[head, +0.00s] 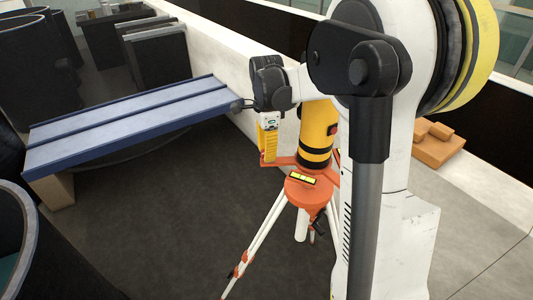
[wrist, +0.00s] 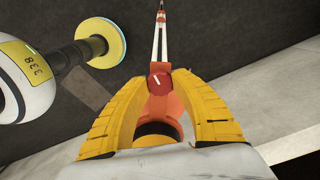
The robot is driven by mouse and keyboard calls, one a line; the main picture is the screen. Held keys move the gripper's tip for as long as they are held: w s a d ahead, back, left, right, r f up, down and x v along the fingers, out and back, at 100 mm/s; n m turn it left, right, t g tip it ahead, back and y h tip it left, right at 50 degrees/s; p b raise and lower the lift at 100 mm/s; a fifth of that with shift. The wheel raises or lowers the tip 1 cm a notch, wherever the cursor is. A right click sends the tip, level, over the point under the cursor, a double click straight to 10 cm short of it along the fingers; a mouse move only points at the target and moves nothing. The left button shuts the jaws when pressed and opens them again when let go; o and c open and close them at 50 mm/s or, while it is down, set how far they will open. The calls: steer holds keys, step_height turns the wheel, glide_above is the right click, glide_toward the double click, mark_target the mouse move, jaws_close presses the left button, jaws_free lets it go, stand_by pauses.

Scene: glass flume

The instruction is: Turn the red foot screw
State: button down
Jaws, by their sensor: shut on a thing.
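The red foot screw (wrist: 159,82) shows in the wrist view as a round red knob with a short slanting white mark on top. My gripper's yellow fingers (wrist: 160,78) close on it from both sides, at their tips. In the head view my gripper (head: 267,157) points down at the end of an orange arm of the instrument base (head: 283,161); the screw is hidden there by the fingers. The base carries an upright yellow cylinder with black bands (head: 313,135). It stands on a tripod with white legs (head: 264,232) and an orange top plate (head: 309,194).
A long blue channel or bench (head: 120,125) lies to the left of the tripod. A pale wall (head: 215,55) runs behind. Orange blocks (head: 437,145) lie at the right. Dark curved panels stand at far left. The grey floor left of the tripod is clear.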

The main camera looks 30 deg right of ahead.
steer(key=shift+m, duration=1.1)
steer(key=c, duration=1)
jaws_free()
steer(key=shift+c, duration=0.2)
steer(key=shift+r, duration=0.1)
step_height(320, 180, up, 12)
